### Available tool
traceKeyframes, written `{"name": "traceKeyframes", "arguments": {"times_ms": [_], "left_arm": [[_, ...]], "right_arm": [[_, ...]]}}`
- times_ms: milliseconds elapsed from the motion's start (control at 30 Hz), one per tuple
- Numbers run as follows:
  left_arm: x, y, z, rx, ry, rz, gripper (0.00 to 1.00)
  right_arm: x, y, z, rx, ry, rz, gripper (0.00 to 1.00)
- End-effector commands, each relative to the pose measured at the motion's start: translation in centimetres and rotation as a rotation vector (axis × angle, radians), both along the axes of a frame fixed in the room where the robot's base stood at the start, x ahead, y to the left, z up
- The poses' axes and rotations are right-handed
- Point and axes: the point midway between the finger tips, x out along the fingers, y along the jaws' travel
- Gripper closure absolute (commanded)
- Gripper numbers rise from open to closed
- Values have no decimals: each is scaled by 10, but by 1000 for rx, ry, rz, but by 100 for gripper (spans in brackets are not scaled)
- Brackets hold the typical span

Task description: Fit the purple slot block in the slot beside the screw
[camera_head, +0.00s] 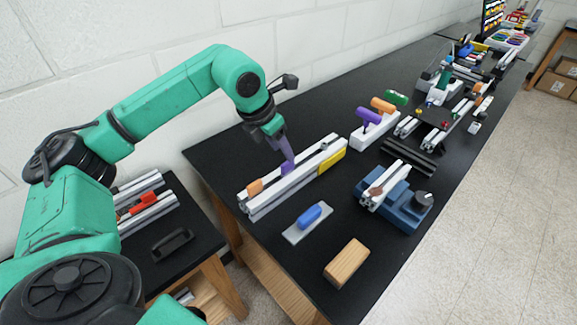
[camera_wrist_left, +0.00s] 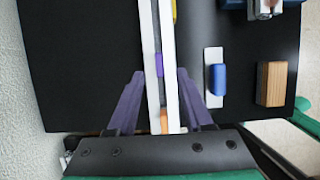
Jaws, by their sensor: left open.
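The purple slot block (camera_head: 287,169) sits in the long slot of the silver extrusion (camera_head: 262,207), part way along it. In the left wrist view the purple block (camera_wrist_left: 159,66) lies in the slot, between the fingertips. My left gripper (camera_head: 290,158) is over the extrusion; its purple fingers (camera_wrist_left: 160,73) are spread, one on each side of the rail, and appear clear of the block. A small dark screw-like piece (camera_head: 324,146) shows farther along the slot. An orange block (camera_head: 255,187) sits at the near end, also in the left wrist view (camera_wrist_left: 164,122). My right gripper is not in view.
A yellow piece (camera_head: 333,160) is on the extrusion's side. A blue-handled plate (camera_head: 308,219), a wooden block (camera_head: 346,262) and a blue fixture with a dark knob (camera_head: 402,208) stand to the right. A white holder (camera_head: 372,133) is behind. Black tabletop between them is free.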

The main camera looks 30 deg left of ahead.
Motion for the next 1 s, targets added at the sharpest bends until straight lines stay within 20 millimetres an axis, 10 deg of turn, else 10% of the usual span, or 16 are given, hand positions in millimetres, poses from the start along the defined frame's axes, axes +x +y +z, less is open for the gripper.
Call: {"name": "traceKeyframes", "arguments": {"times_ms": [633,767,1000], "left_arm": [[23,-6,-66,-1,-2,0,49],[23,-6,-66,-1,-2,0,99],[23,-6,-65,-1,-3,0,100]], "right_arm": [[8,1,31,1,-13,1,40],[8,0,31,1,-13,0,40],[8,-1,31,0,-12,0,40]]}}
